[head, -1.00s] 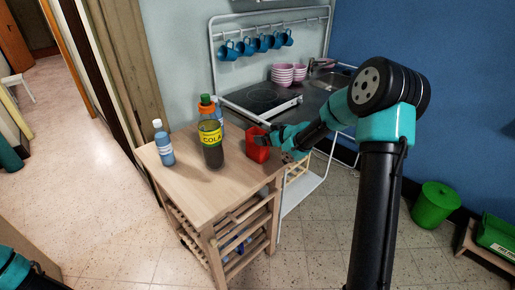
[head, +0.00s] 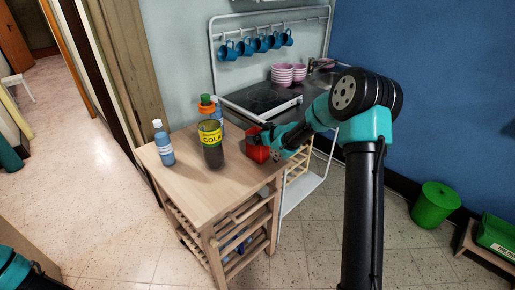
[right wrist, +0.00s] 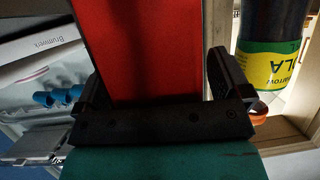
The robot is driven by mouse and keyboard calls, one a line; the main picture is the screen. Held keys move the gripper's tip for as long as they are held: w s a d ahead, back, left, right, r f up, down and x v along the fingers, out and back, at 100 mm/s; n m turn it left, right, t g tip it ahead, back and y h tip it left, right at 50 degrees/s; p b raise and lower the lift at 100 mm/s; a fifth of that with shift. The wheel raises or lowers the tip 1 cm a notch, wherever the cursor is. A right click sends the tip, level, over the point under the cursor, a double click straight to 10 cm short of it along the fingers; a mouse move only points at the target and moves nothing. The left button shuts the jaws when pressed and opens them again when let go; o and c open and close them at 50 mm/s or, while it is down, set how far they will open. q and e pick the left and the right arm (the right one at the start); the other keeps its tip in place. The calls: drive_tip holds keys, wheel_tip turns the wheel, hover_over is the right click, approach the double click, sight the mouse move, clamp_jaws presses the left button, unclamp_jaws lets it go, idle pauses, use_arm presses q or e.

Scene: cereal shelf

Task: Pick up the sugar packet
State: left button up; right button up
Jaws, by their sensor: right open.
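The sugar packet, seen as a plain red upright block (head: 257,153), stands near the far right edge of the wooden trolley's top (head: 200,186). No label on it is readable. My right gripper (head: 262,136) is at its upper part. In the right wrist view the red packet (right wrist: 140,45) lies between the two open fingers of the right gripper (right wrist: 158,80). A gap shows at the right finger; contact on the left side is unclear. Only part of my left arm shows at the lower left; its gripper is out of view.
A cola bottle (head: 211,152) stands just left of the packet and also shows in the right wrist view (right wrist: 270,50). A blue bottle (head: 164,146) stands further left. The trolley's front top is clear. Pink bowls (head: 288,74) sit behind.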

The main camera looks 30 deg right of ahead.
drive_tip(key=shift+c, duration=0.3)
drive_tip(key=c, duration=1.5)
drive_tip(key=shift+r, duration=0.2)
drive_tip(key=shift+c, duration=0.2)
drive_tip(key=s+a+r, duration=0.2)
drive_tip(key=s+a, duration=0.2)
drive_tip(key=s, duration=0.2)
drive_tip(key=s+a+r, duration=0.2)
drive_tip(key=s+a, duration=0.2)
drive_tip(key=s, duration=0.3)
drive_tip(key=shift+s+r, duration=0.25)
drive_tip(key=shift+r, duration=0.1)
drive_tip(key=shift+a, duration=0.15)
idle(0.6)
